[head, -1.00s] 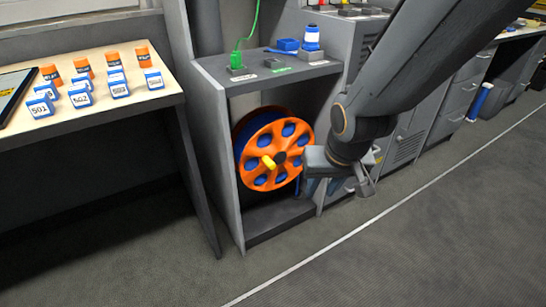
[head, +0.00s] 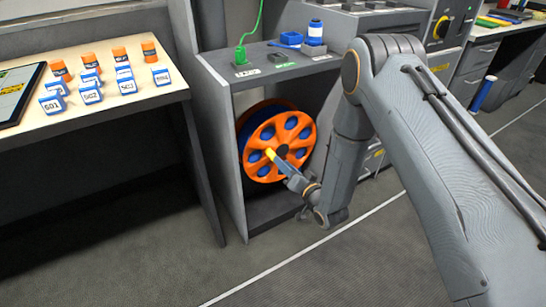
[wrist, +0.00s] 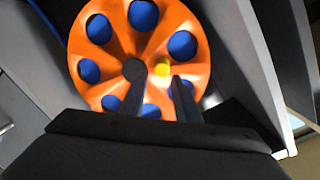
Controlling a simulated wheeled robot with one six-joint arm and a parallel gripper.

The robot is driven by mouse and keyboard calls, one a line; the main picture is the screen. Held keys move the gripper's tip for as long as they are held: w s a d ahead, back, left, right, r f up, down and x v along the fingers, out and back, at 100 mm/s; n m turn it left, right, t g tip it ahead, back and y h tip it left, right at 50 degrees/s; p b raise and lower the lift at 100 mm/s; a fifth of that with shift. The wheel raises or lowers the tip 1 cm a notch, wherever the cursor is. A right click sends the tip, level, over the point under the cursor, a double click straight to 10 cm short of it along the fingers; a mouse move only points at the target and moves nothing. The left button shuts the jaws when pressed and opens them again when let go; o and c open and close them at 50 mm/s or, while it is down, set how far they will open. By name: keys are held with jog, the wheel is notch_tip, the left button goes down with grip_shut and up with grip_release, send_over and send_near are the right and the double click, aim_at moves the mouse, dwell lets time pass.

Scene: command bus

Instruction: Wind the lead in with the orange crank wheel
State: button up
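The orange crank wheel (head: 265,146) with blue showing through its holes stands upright in the open bay of the grey cabinet. Its yellow handle (head: 270,154) sticks out toward me, left of the hub in the head view. My gripper (head: 280,161) points at the wheel with its tips close to the handle. In the wrist view the wheel (wrist: 118,52) fills the upper middle, and the handle (wrist: 162,70) shows between and just beyond the two spread fingers (wrist: 157,84). A gap shows between the fingers. I cannot tell whether they touch the handle.
The cabinet (head: 233,180) walls stand close on both sides of the wheel. A desk (head: 110,108) with blue labelled blocks is at left. Floor in front is clear.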

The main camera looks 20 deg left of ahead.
aim_at(273, 157)
jog(key=shift+m+y, duration=0.3)
jog(key=shift+y, duration=0.4)
jog(key=x, duration=0.2)
jog(key=b+x, duration=0.1)
jog(key=x, duration=0.1)
jog(key=f+x, duration=0.1)
jog(key=x, duration=0.1)
jog(key=shift+a, duration=0.35)
jog(key=shift+s, duration=0.1)
grip_shut()
